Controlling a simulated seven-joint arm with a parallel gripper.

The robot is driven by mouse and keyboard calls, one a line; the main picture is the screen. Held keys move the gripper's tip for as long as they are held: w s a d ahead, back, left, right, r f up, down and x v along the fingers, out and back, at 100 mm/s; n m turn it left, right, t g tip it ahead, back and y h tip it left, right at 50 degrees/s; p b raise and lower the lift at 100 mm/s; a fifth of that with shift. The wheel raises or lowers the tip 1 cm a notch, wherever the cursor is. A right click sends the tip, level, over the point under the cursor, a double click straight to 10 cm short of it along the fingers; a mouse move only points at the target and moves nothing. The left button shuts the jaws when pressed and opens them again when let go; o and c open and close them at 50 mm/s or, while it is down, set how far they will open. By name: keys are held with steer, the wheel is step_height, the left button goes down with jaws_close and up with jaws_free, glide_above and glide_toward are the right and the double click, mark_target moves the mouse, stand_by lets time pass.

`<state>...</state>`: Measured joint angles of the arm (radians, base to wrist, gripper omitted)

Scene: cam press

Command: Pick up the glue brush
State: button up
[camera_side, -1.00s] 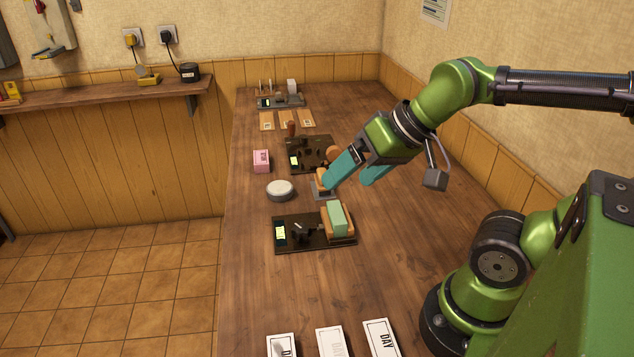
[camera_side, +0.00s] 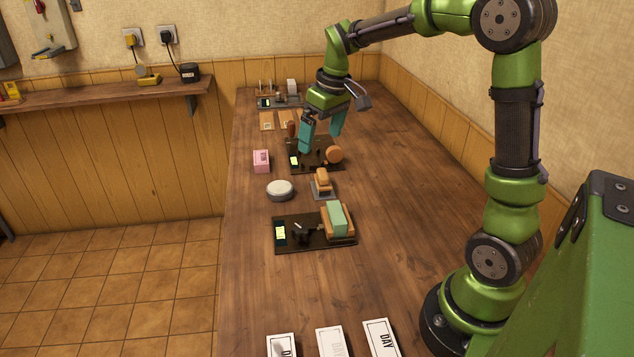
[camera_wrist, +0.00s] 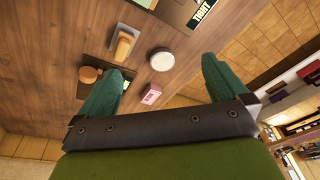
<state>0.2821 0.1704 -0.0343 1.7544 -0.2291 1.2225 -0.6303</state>
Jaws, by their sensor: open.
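No brush with bristles can be made out for certain. A tan wooden piece (camera_side: 322,178) on a grey plate stands on the table; I cannot tell if it is the glue brush. It shows in the wrist view (camera_wrist: 123,45) as an elongated form. A dark brown upright peg (camera_side: 291,128) stands by the middle black board (camera_side: 313,167), whose right side bears a round wooden knob (camera_side: 334,155). My gripper (camera_side: 320,142) is open and empty, its teal fingers pointing down over that board. In the wrist view the gripper (camera_wrist: 160,85) has nothing between its fingertips.
A pink box (camera_side: 261,161) and a white disc (camera_side: 280,190) stand left of the boards. A front black board (camera_side: 290,244) carries a green-topped wooden block (camera_side: 338,220). Cards (camera_side: 330,342) lie at the near edge. Another device (camera_side: 280,101) stands at the back. The table's right side is clear.

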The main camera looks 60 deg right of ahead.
mark_target(323, 172)
steer(key=w+d+f+n+g, duration=0.2)
steer(key=w+d+n, duration=0.4)
steer(key=d+n, duration=0.35)
steer(key=f, duration=1.1)
steer(key=shift+w+f, duration=0.1)
steer(key=shift+w, duration=0.1)
steer(key=shift+s+d+f, duration=0.1)
steer(key=shift+f, duration=2.6)
steer(key=shift+c, duration=0.3)
steer(key=c, duration=1)
